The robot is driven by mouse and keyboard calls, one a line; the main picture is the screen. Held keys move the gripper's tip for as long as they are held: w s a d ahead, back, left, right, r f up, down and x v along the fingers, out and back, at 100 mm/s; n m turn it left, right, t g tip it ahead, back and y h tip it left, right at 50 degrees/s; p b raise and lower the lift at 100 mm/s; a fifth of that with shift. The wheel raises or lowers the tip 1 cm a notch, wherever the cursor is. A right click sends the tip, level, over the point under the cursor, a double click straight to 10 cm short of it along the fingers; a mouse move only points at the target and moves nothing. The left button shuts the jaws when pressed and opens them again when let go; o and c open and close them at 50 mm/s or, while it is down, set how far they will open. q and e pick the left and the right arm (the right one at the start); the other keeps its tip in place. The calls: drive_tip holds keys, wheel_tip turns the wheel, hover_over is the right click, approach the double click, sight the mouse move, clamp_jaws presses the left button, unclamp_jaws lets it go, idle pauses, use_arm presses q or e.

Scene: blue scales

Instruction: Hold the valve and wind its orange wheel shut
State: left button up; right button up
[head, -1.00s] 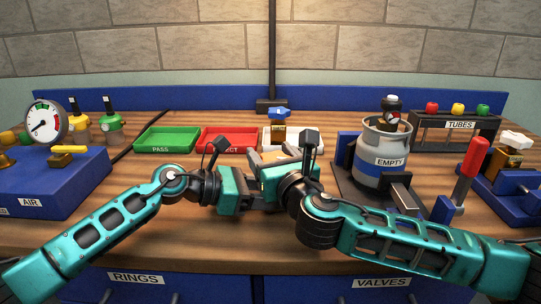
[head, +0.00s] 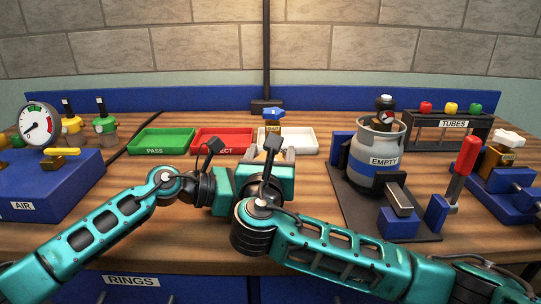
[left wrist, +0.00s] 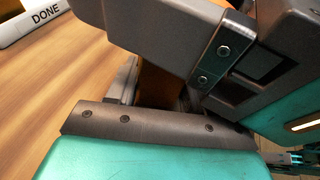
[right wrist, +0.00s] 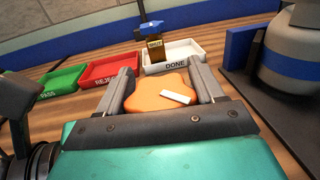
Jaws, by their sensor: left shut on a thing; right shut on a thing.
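The valve's orange wheel (right wrist: 158,92) sits between the two grey fingers of my right gripper (right wrist: 163,84) in the right wrist view. The fingers press its sides, and a white bar mark shows on its top. My left gripper (left wrist: 152,82) is shut on the brown-orange valve body (left wrist: 158,88), which shows only as a dark strip between its fingers. In the head view both grippers meet in front of the trays and hide most of the valve. I cannot see how far the wheel is wound.
Behind stand a green PASS tray (head: 163,151), a red REJECT tray (head: 222,151) and a white DONE tray (head: 308,148) holding a blue-topped valve (head: 272,117). A gas bottle (head: 374,160) in a fixture is at right, a blue AIR box (head: 60,190) at left.

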drive_tip(key=o, duration=1)
drive_tip(key=s, duration=0.4)
drive_tip(key=s+a, duration=0.1)
drive_tip(key=s, duration=0.7)
drive_tip(key=shift+a, duration=0.2)
